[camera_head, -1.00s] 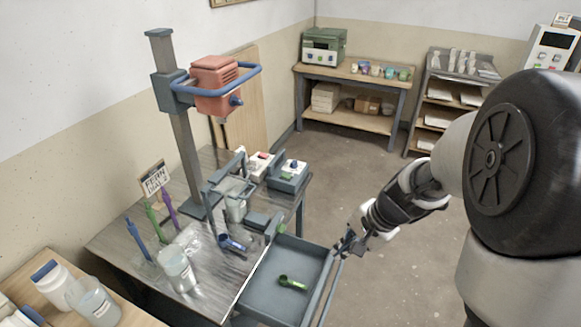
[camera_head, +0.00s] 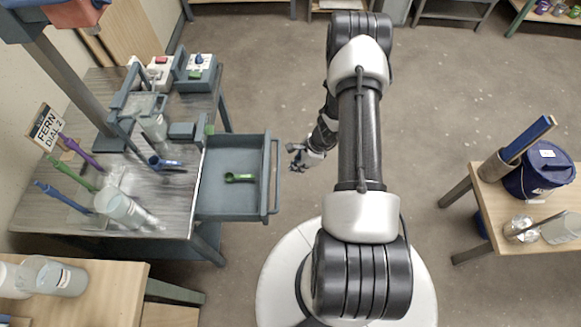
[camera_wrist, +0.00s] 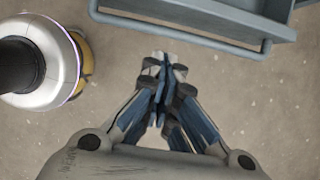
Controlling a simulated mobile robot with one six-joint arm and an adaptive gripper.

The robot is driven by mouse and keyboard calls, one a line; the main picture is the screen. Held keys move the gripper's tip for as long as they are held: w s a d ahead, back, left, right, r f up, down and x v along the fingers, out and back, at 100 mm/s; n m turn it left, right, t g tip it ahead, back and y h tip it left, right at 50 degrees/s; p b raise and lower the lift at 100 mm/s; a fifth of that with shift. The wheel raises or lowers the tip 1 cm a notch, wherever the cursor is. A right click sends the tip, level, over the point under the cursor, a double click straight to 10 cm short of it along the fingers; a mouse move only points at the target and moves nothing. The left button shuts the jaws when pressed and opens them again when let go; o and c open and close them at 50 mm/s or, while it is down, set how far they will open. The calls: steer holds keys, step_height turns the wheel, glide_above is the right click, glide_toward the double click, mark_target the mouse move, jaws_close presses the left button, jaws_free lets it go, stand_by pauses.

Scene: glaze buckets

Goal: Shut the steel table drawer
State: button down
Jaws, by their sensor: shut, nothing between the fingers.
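The steel table (camera_head: 180,212) stands at the left in the head view. Its grey drawer (camera_head: 225,206) is pulled out to the right and holds a green scoop (camera_head: 240,178). The drawer's bar handle (camera_head: 276,175) runs along its outer edge. In the wrist view the handle (camera_wrist: 190,40) shows at the top, with part of the drawer (camera_wrist: 230,14) behind it. My gripper (camera_head: 295,157) is just right of the handle, apart from it. In the wrist view my gripper (camera_wrist: 162,62) is shut and empty, its tips short of the handle.
On the table are a blue scoop (camera_head: 166,164), a clear jar (camera_head: 118,207) and a drill-like stand. A wooden table (camera_head: 490,215) with a blue bucket (camera_head: 540,170) stands at the right. A wooden bench (camera_head: 110,275) is at the lower left. Floor between is clear.

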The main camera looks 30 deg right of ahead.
mark_target(278, 181)
steer(key=w+a+f+b, duration=0.1)
steer(key=f, duration=0.1)
steer(key=w+a+f, duration=0.1)
steer(key=a+f, duration=0.1)
steer(key=f, duration=0.1)
steer(key=w+a+f+b, duration=0.1)
steer(key=a+f, duration=0.1)
steer(key=shift+w+a+f+b, duration=0.1)
steer(key=shift+w+f+b, duration=0.05)
steer(key=shift+w+b, duration=0.15)
steer(key=shift+w+a, duration=0.15)
steer(key=shift+a, duration=0.15)
